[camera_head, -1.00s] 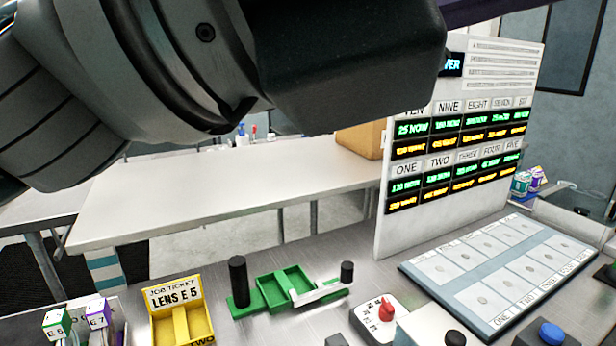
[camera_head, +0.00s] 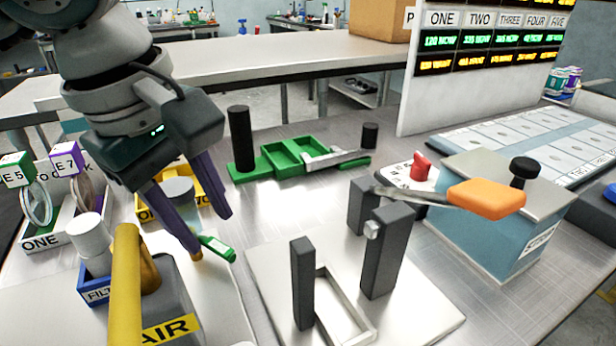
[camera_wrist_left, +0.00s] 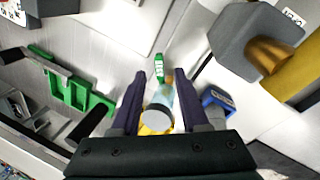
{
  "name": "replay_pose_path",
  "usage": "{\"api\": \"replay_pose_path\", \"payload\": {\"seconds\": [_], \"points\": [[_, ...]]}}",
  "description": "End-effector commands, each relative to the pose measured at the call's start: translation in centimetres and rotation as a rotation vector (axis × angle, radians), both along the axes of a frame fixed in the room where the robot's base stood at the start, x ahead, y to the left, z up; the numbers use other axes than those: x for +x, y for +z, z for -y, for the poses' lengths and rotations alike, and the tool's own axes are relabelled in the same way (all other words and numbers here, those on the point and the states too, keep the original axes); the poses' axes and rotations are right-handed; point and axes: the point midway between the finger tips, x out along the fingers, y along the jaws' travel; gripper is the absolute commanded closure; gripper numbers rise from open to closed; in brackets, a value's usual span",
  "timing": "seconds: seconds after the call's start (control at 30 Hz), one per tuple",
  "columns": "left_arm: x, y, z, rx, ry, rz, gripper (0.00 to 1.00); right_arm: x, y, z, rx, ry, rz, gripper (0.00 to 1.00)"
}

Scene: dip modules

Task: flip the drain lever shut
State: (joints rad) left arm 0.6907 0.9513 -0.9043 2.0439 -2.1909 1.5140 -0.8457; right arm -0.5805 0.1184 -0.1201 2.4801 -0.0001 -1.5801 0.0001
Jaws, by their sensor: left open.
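A small green lever with a pale label (camera_head: 218,247), which looks like the drain lever, is low in front of my left gripper (camera_head: 211,232). It also shows in the left wrist view (camera_wrist_left: 158,68), just past the fingertips, beside a small brass-coloured part. A clear, bluish cylinder with a grey top (camera_head: 178,190) is behind the fingers, and in the wrist view (camera_wrist_left: 158,116) it appears between them. The gripper points down, open, its dark purple fingers apart. The near fingertip is close to the lever; whether they touch I cannot tell. My right gripper is out of view.
A grey AIR block with a yellow post (camera_head: 127,290) and a blue holder (camera_head: 95,285) stand close by. A yellow ticket holder (camera_head: 205,185) is behind the fingers. Dark posts (camera_head: 385,250) and an orange-handled tool (camera_head: 485,198) stand to the right. A green tray (camera_head: 282,158) lies behind.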

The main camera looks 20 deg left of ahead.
Motion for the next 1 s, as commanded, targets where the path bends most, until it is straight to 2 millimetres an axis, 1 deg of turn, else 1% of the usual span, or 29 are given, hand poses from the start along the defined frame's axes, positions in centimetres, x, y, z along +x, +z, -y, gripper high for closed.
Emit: {"api": "replay_pose_path", "payload": {"seconds": [0.03, 0.1, 0.23, 0.4, 0.6, 1.0], "points": [[0.2, -1.0, 0.1, -0.002, 0.001, -0.004, 0.55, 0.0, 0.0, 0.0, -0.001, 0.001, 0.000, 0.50], [0.4, -2.1, 0.1, -0.001, 0.001, -0.002, 0.55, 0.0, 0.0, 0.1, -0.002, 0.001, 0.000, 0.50], [0.8, -3.6, 0.2, -0.003, 0.000, -0.002, 0.55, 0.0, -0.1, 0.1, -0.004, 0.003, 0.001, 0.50], [1.0, -4.2, 0.2, -0.002, 0.000, 0.002, 0.55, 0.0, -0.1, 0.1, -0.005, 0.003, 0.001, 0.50], [1.0, -4.2, 0.2, -0.002, 0.000, 0.002, 0.55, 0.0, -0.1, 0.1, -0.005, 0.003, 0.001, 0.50], [1.0, -4.2, 0.2, -0.003, -0.001, 0.001, 1.00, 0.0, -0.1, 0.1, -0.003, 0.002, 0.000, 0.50]]}}
